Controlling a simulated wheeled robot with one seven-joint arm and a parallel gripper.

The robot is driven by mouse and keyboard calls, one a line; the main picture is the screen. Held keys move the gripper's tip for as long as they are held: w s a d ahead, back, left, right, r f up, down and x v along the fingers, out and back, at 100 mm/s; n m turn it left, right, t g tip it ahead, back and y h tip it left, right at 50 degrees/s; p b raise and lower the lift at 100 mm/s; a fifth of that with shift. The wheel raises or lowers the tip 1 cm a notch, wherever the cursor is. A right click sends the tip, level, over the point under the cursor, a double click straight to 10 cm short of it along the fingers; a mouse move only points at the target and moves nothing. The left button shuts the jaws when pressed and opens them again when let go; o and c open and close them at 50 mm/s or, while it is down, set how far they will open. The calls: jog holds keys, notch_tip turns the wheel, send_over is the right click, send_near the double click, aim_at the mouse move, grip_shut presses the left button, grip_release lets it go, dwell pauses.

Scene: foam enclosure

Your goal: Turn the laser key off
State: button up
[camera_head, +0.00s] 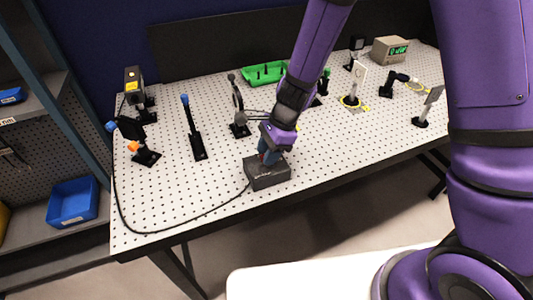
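A dark grey laser control box (268,174) stands near the front edge of the perforated optical table (210,210). A black cable runs from its left side around the table's left end. My gripper (266,158) points down at the top of the box, at or just above it. The key is not visible; my gripper and wrist cover that part of the box. I cannot tell whether the fingers touch the key or are closed on it.
Several optics mounts stand on the table, among them a black post mount (196,132) and a round mount (238,108). A green tray (264,73) and a power meter with a green display (390,50) are at the back. Shelves with a blue bin (72,203) stand left.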

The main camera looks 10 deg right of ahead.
jog(key=shift+s+a+f, duration=0.1)
jog(key=shift+a+f, duration=0.1)
jog(key=shift+f, duration=0.25)
grip_shut()
